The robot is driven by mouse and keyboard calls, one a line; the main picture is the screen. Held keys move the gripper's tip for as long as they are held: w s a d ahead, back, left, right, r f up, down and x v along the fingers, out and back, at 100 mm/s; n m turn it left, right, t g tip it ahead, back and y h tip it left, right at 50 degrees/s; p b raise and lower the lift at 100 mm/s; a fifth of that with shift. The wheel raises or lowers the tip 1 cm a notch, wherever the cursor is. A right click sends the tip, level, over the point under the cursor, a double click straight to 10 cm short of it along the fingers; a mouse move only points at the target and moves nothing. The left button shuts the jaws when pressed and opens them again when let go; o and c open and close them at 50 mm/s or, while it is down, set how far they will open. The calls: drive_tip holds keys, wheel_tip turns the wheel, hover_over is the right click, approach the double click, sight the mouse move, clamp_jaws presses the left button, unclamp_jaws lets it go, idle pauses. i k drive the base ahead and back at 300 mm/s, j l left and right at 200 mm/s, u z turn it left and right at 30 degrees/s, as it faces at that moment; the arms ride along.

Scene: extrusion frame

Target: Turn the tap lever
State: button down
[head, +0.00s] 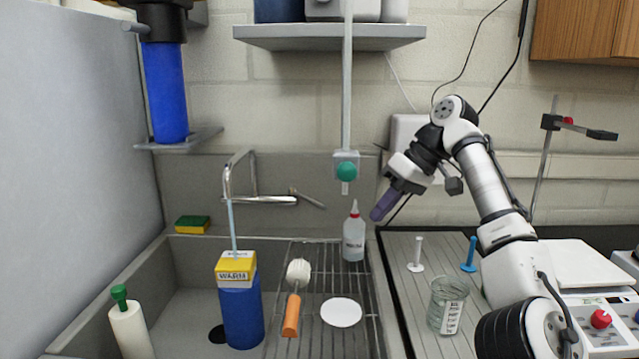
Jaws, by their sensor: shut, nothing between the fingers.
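The chrome tap (262,200) stands at the back of the sink, with a tall curved spout on the left. Its lever (308,198) is a thin metal bar at the right end of the tap, slanting up to the left. My gripper (378,214), with purple fingers, is shut and empty. It hangs in the air to the right of the lever, clearly apart from it in the picture, and points down and left. A thin pale-blue line, water or a tube, runs from the spout down to a blue bottle with a yellow label (242,312).
A white squeeze bottle (354,236) stands on the drying rack (325,250), below and left of my gripper. A vertical pipe with a green knob (346,171) hangs between lever and gripper in the picture.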

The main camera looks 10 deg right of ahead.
sight(293, 192)
drive_tip(key=i, duration=1)
